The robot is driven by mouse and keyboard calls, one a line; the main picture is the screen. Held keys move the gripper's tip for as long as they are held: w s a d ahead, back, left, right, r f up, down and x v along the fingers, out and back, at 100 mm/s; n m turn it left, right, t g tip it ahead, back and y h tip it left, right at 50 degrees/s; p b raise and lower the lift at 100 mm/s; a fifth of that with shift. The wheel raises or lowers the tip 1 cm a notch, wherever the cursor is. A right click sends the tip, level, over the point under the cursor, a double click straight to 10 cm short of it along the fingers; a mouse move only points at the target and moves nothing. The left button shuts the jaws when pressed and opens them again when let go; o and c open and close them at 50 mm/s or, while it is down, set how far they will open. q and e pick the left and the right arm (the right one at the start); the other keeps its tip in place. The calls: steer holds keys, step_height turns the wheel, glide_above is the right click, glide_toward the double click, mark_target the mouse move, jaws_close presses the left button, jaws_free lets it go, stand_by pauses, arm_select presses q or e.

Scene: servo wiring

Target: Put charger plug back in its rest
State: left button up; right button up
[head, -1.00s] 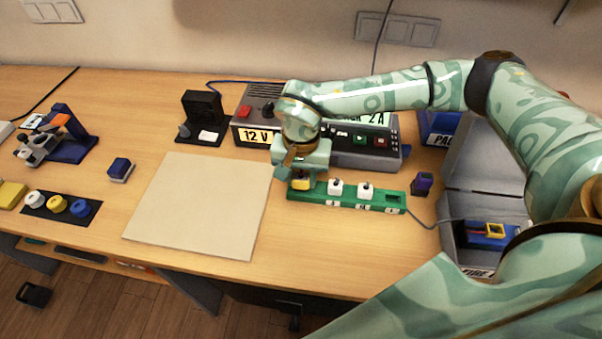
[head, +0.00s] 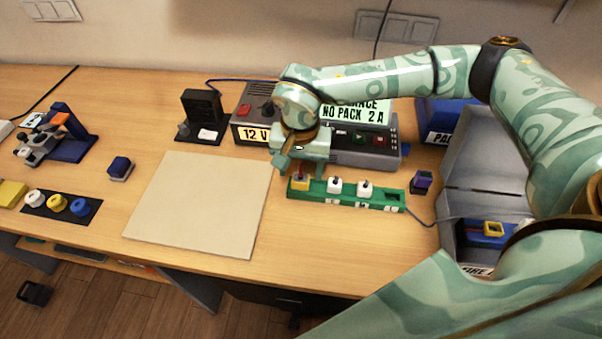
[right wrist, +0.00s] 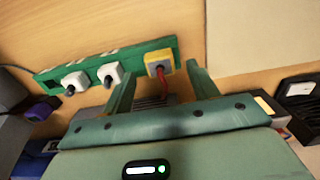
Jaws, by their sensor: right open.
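A yellow plug (head: 300,184) with a red lead sits at the left end of the green strip (head: 348,203). In the right wrist view the yellow plug (right wrist: 158,63) shows upside down in the strip (right wrist: 142,57), its red lead running back toward my gripper. My right gripper (head: 301,171) is above and just behind the plug. In the right wrist view my open gripper (right wrist: 160,72) has its fingers apart on either side of the plug's line, with nothing held. My left gripper is not in view.
Two white plugs (head: 335,187) sit in the strip. Behind stands a grey "12 V" power unit (head: 360,158), with a black stand (head: 203,110) at its left. A beige board (head: 198,205) lies left. An open grey case (head: 472,215) stands right. Bare wood lies in front of the strip.

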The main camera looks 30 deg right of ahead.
mark_target(301, 177)
step_height(301, 177, up, 13)
steer(key=p, duration=0.1)
steer(key=shift+p, duration=0.4)
